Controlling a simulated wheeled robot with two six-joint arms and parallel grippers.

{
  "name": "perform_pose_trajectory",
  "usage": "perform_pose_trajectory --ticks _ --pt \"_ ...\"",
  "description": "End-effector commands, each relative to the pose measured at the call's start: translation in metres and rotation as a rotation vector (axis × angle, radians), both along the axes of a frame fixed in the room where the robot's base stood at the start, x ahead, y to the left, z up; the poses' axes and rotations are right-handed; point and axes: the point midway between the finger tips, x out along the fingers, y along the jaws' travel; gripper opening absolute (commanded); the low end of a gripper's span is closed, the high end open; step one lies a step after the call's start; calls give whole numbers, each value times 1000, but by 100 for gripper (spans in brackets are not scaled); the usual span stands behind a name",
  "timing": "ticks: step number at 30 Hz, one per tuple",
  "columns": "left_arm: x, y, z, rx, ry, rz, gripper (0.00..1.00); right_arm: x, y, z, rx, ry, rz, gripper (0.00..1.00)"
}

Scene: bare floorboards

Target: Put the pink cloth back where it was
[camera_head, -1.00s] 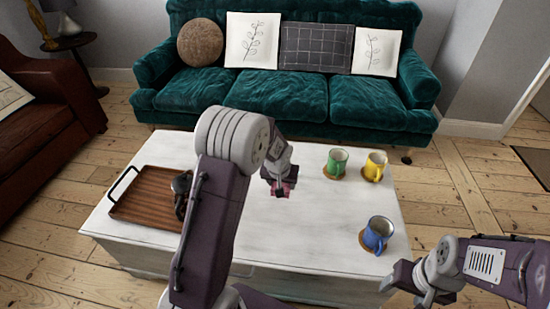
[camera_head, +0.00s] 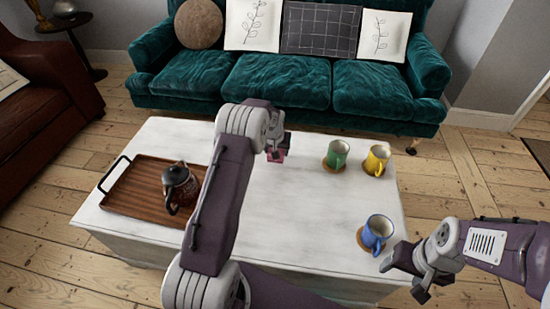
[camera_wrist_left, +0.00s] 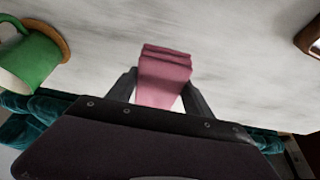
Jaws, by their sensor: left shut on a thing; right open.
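The folded pink cloth (camera_wrist_left: 164,72) is between the two fingers of my left gripper in the left wrist view. In the head view only a small part of the cloth (camera_head: 276,157) shows below my left gripper (camera_head: 277,148), over the back middle of the white table (camera_head: 290,215). I cannot tell whether the cloth touches the tabletop. My right gripper (camera_head: 432,288) is open and empty, off the table's front right corner.
A wooden tray (camera_head: 125,195) with a dark coffee pot (camera_head: 180,186) is on the table's left. A green mug (camera_head: 338,153), a yellow mug (camera_head: 377,158) and a blue mug (camera_head: 377,232) stand on coasters at the right. The table's middle is clear. A green sofa (camera_head: 275,82) is behind.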

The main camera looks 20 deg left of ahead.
Motion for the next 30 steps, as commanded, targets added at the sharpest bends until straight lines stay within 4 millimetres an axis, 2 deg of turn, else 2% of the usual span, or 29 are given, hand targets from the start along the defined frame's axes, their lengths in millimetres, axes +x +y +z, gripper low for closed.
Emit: perform_pose_trajectory --ticks 1,6,13,18,20,30 --pt "6 5 -8 0 0 1 27 0 0 -5 0 0 0 65" --pt "18 14 -15 -1 1 1 27 0 0 -9 0 0 0 65" --pt "20 16 -20 0 1 -1 27 0 0 -11 0 0 0 65" --pt "20 15 -51 0 3 -1 27 0 0 -27 0 0 0 65" --pt "20 15 -58 0 1 0 27 0 0 -29 0 0 0 65" --pt "20 15 -59 0 1 0 27 0 0 -29 0 0 0 65"
